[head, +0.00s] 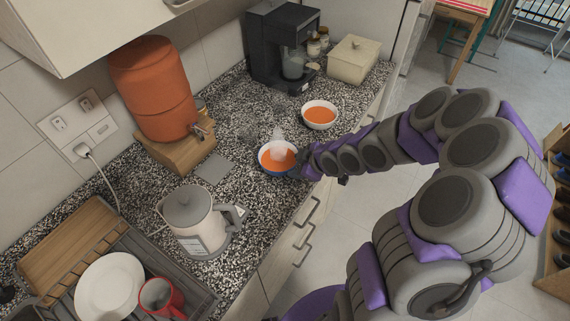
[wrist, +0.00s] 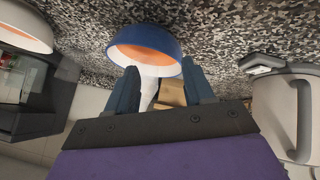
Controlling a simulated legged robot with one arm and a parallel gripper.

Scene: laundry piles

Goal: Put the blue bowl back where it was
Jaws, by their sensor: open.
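The blue bowl (head: 268,171) stands upright on the speckled counter, with orange contents and a pale wisp like steam above it. In the wrist view the bowl (wrist: 168,42) is just beyond my fingertips, its blue outside and orange inside both showing. My gripper (head: 303,168) is at the bowl's right side in the head view. In the wrist view my gripper (wrist: 160,75) is open, its two dark fingers apart and pointing at the bowl. I cannot tell whether a finger touches the rim. The fingertips are small and partly hidden in the head view.
A white bowl (head: 320,115) with orange contents stands behind and right. A black coffee machine (head: 270,50) and cream box (head: 353,60) are at the back. An orange dispenser (head: 152,85), a kettle (head: 190,217) and a dish rack (head: 190,285) are left and front. A grey square (head: 214,168) lies left of the bowl.

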